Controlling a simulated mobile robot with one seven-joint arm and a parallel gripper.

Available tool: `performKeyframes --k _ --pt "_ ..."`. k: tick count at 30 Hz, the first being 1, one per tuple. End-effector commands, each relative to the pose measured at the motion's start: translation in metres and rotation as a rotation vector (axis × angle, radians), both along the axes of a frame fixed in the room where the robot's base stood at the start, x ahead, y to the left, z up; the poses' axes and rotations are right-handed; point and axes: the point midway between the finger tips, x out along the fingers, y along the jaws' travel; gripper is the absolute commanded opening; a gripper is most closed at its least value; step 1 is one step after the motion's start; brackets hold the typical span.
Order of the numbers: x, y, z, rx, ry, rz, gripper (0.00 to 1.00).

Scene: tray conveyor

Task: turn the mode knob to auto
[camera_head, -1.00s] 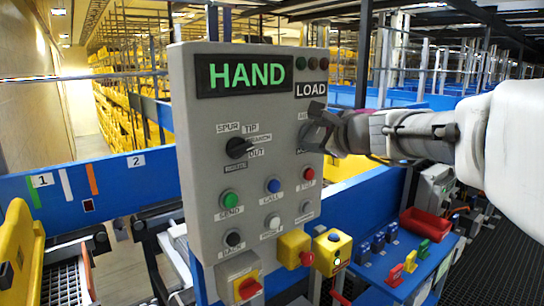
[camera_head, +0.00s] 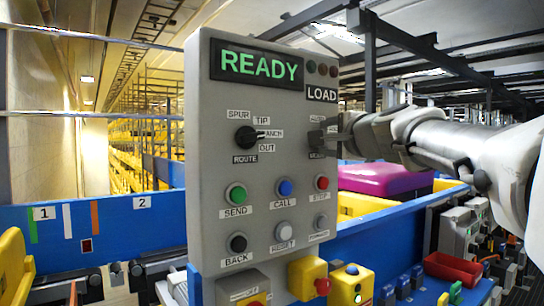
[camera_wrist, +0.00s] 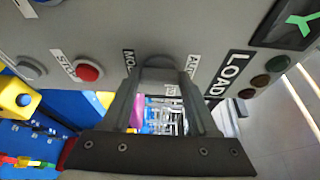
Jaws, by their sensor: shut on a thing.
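The grey control panel (camera_head: 213,160) stands upright in the middle of the head view. Its display (camera_head: 257,65) reads READY in green, above a LOAD label (camera_head: 321,94). My gripper (camera_head: 325,139) comes from the right and is shut on the mode knob at the panel's upper right. In the wrist view the grey knob (camera_wrist: 161,66) shows between the fingers, close against the panel face. The AUTO label (camera_wrist: 192,68) is on one side of it and the MODE label (camera_wrist: 129,65) on the other. The fingers hide much of the knob, so its pointer direction cannot be told.
The route knob (camera_head: 245,137) is left of my gripper. Below are the STOP button (camera_head: 321,183), other push buttons and yellow switch boxes (camera_head: 307,274). A purple item (camera_head: 375,180) lies behind the panel at right. A red bin (camera_head: 452,268) is at lower right.

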Motion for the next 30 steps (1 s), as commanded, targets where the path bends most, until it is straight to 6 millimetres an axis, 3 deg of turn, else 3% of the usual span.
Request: performKeyframes --k 22,23,27,30 --pt "0.0004 -0.0009 0.0001 -0.054 -0.035 -0.002 0.04" --pt "0.0004 -0.0009 0.0001 -0.054 -0.035 -0.002 0.65" --pt "0.0003 -0.0008 0.0000 -0.053 -0.035 -0.001 0.90" --pt "0.0002 -0.0006 -0.0001 -0.053 -0.035 -0.001 0.90"
